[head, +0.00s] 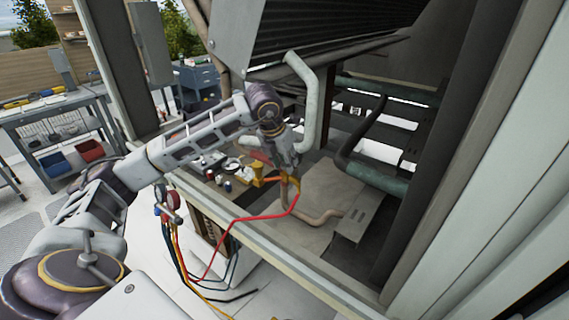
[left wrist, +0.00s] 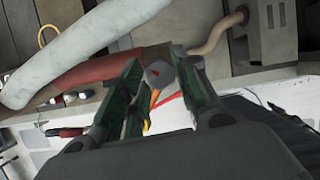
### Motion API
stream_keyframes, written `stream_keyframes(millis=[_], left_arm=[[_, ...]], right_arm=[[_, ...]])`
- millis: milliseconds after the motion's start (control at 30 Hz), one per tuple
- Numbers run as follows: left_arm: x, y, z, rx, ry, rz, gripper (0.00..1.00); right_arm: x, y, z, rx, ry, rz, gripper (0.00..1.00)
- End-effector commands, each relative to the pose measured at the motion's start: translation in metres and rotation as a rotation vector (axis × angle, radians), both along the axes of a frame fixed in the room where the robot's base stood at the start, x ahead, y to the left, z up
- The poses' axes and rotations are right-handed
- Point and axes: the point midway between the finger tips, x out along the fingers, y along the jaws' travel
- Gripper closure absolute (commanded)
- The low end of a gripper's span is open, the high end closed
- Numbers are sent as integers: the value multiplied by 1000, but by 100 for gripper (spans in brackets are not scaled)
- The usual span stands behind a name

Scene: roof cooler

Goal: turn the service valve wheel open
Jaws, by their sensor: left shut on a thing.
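My left gripper (head: 289,174) reaches down into the open cooler cabinet, and its fingers (left wrist: 161,76) also show in the left wrist view. It is shut on a small round grey piece with a red mark (left wrist: 158,73), which looks like the service valve wheel. In the head view the gripper hides most of this piece. A red hose (head: 262,217) runs up to the gripper's tips; its end lies close below the held piece, with orange and yellow parts beside it. My right gripper is not in view.
A yellow fitting (head: 258,174) and small items stand on the ledge left of the gripper. A pale bent pipe (head: 308,97) rises close to my wrist. A copper pipe (head: 318,217) runs along the cabinet floor. A gauge set (head: 172,202) with several hoses hangs at the front edge.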

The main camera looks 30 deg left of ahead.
Motion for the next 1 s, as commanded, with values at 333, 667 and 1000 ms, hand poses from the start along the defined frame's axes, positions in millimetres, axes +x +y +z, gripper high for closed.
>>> stream_keyframes(millis=[333,667,1000], left_arm=[[1,-3,1,-2,-5,244,93],[2,-4,1,-1,-3,493,93],[3,-5,3,0,-2,749,93]], right_arm=[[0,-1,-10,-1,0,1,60],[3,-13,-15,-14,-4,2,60],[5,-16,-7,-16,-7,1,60]])
